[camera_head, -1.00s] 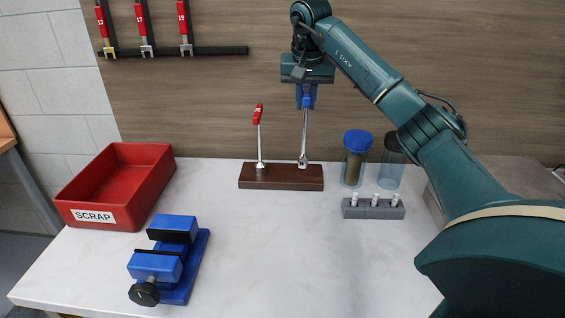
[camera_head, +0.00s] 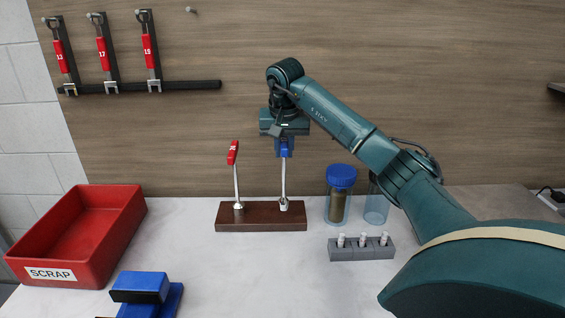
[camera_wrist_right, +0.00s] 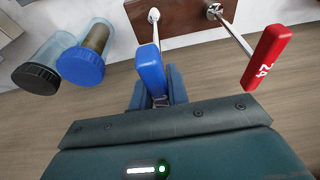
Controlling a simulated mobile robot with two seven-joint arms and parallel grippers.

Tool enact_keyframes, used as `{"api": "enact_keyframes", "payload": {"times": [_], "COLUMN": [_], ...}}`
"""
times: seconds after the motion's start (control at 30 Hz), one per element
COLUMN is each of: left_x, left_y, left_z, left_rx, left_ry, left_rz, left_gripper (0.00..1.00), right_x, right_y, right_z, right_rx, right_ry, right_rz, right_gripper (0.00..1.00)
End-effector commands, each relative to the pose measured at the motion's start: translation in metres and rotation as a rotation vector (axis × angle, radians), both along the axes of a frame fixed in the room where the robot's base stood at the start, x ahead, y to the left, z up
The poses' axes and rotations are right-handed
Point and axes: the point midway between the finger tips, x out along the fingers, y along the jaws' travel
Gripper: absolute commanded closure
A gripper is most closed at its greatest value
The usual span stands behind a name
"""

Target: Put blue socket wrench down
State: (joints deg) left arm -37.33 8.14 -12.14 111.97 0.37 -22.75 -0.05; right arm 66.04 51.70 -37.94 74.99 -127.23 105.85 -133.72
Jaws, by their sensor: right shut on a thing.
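The blue socket wrench (camera_head: 284,182) is upright in my right gripper (camera_head: 284,152), which is shut on its blue handle. Its socket end is at the right part of the dark wooden block (camera_head: 260,224); I cannot tell whether it bears on the block. In the right wrist view, the blue handle (camera_wrist_right: 151,70) lies between my fingers (camera_wrist_right: 157,95), and the shaft runs to the block (camera_wrist_right: 183,16). A red-handled socket wrench (camera_head: 235,172) stands on the block's left part, its handle marked 24 in the wrist view (camera_wrist_right: 268,56). My left gripper is not in view.
A blue-lidded jar (camera_head: 339,196) and a dark-lidded jar (camera_wrist_right: 38,78) stand right of the block, behind a grey holder (camera_head: 361,248) with small vials. A red SCRAP bin (camera_head: 78,236) and blue vise (camera_head: 143,288) are left. Red-handled wrenches (camera_head: 103,48) hang on the wall.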

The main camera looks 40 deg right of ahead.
Motion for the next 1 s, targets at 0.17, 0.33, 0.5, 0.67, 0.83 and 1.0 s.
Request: {"api": "enact_keyframes", "payload": {"times": [0.17, 0.33, 0.5, 0.67, 0.83, 1.0], "left_x": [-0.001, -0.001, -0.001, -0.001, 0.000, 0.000], "left_y": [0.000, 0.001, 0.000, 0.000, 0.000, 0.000], "left_z": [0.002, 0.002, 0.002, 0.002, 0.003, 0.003], "left_rx": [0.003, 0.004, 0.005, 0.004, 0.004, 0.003], "left_ry": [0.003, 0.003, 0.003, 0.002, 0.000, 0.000], "left_rz": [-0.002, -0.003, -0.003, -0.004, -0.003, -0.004], "left_gripper": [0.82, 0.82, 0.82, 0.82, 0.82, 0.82], "right_x": [0.000, 0.000, 0.000, 0.000, 0.000, 0.000], "right_y": [0.000, 0.000, 0.000, 0.000, 0.000, 0.000], "right_z": [-0.026, -0.033, -0.033, -0.036, -0.036, -0.036], "right_rx": [0.001, 0.000, -0.001, 0.000, -0.001, -0.001], "right_ry": [0.003, -0.002, -0.001, 0.001, 0.002, 0.002], "right_rz": [0.000, -0.001, 0.000, 0.000, -0.001, -0.001], "right_gripper": [1.00, 1.00, 1.00, 0.81, 0.67, 0.62]}}
